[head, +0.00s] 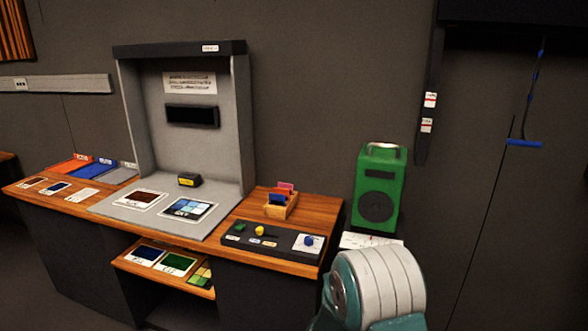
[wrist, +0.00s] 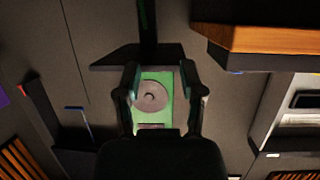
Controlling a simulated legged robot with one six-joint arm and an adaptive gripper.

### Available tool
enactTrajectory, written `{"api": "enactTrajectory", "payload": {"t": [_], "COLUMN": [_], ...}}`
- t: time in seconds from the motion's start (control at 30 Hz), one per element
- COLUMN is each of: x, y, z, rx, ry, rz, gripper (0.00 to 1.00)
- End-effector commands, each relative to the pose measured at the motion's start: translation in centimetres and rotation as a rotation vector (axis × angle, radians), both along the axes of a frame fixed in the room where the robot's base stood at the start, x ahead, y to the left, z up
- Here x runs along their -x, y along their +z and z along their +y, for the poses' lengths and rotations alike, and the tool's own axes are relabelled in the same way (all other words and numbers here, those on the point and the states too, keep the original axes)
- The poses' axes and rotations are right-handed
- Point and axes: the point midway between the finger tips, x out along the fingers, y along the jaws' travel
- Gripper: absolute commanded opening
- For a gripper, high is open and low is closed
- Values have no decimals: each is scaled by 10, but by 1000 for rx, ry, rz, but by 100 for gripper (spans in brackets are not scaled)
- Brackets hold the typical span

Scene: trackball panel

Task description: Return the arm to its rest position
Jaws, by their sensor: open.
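My gripper (wrist: 160,92) shows in the wrist view with its two dark fingers spread apart. Nothing is held between them. A green box with a round speaker (wrist: 152,98) shows in the gap between the fingers, behind them; I cannot tell how far. In the head view my teal and white arm part (head: 378,285) stands at the lower right, in front of the green speaker box (head: 377,185); my gripper is not visible there. The black trackball panel (head: 270,246) lies on the right part of the wooden desk, with a blue ball (head: 308,241) on a white plate.
The wooden desk (head: 235,258) runs along the left and middle, carrying a grey booth (head: 184,125) and a wooden card holder (head: 282,207). A lower shelf (head: 165,267) sticks out in front. A dark wall post (head: 428,110) and a blue hanging handle (head: 524,143) are at the right.

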Motion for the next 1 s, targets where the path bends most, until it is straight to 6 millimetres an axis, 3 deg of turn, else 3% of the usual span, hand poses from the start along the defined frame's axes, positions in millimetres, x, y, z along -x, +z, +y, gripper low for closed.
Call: {"api": "enactTrajectory", "payload": {"t": [0.27, 0.47, 0.77, 1.0], "x": [8, 36, 110, 188], "y": [65, 123, 190, 225], "z": [12, 20, 27, 19], "rx": [-118, -204, -255, -246], "ry": [109, 221, 357, 417], "rz": [50, 127, 272, 405], "gripper": [51, 51, 51, 51]}}
